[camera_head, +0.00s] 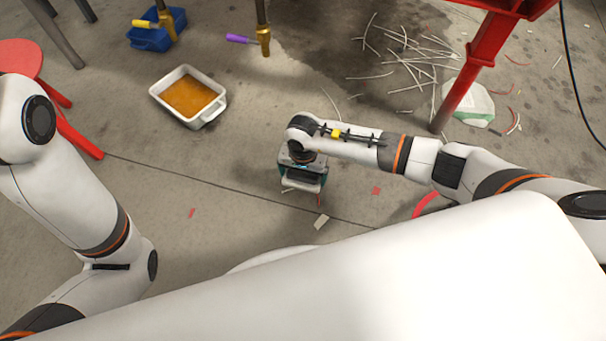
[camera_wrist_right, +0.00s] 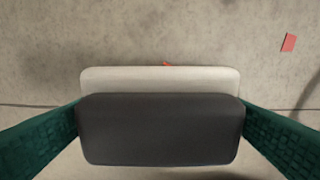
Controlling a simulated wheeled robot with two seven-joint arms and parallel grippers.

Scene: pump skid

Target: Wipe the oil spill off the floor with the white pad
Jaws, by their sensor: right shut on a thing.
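My right gripper (camera_head: 302,180) points down at the floor in the middle of the head view. In the right wrist view its green fingers are shut on the dark grey grip block (camera_wrist_right: 160,130) of the white pad (camera_wrist_right: 160,76). The pad's pale edge shows beyond the block. In the head view the gripper mostly hides the pad. I cannot tell whether the pad touches the floor. A dark stain like the oil spill (camera_head: 342,62) covers the floor at the top, beyond the gripper. My left arm shows at the left, but its gripper does not.
A white tray (camera_head: 214,110) of orange liquid stands left of the stain. A blue bin (camera_head: 150,39) and pipes with purple and yellow handles are behind it. Pale strips (camera_head: 410,62) litter the stain's right side, near a red post (camera_head: 470,70). A red stool (camera_head: 20,55) is left.

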